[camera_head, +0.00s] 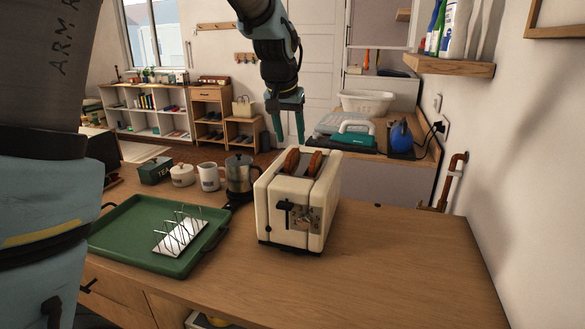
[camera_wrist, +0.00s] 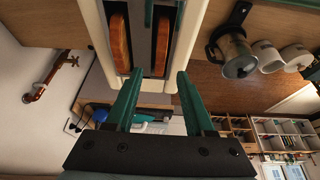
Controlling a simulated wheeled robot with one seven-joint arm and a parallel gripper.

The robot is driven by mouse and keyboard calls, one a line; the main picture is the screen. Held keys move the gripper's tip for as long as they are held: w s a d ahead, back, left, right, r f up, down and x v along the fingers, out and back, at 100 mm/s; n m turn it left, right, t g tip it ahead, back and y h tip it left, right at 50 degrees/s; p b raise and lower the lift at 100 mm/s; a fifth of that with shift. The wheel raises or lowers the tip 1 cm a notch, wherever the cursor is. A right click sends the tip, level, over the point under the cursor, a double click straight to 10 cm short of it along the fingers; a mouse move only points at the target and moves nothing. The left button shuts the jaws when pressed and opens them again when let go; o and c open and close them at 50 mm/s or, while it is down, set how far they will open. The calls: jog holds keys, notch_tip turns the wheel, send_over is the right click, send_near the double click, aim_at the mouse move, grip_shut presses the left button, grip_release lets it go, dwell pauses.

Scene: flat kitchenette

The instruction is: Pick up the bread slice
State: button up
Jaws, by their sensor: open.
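A cream toaster (camera_head: 296,212) stands on the wooden counter. Two brown bread slices stick up from its slots: the left slice (camera_head: 291,160) and the right slice (camera_head: 315,162). In the wrist view the slices show as a left one (camera_wrist: 119,42) and a right one (camera_wrist: 162,46) in the toaster top (camera_wrist: 141,50). My gripper (camera_head: 289,141) is above and behind the toaster, pointing down, open and empty. In the wrist view its fingertips (camera_wrist: 160,75) are spread, with the right slice lined up between them. I cannot tell the exact height above the slice.
A green tray (camera_head: 115,232) with a wire toast rack (camera_head: 180,235) lies left of the toaster. A metal kettle (camera_head: 239,177), white mug (camera_head: 208,176), white jar (camera_head: 181,175) and green tea box (camera_head: 155,170) stand behind the tray. The counter (camera_head: 400,255) right of the toaster is clear.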

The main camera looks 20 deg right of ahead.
aim_at(292, 152)
jog(key=shift+p+x, duration=0.95)
jog(key=shift+x, duration=1.3)
jog(key=shift+s+a+f, duration=0.15)
jog(key=shift+s+a, duration=0.05)
grip_shut()
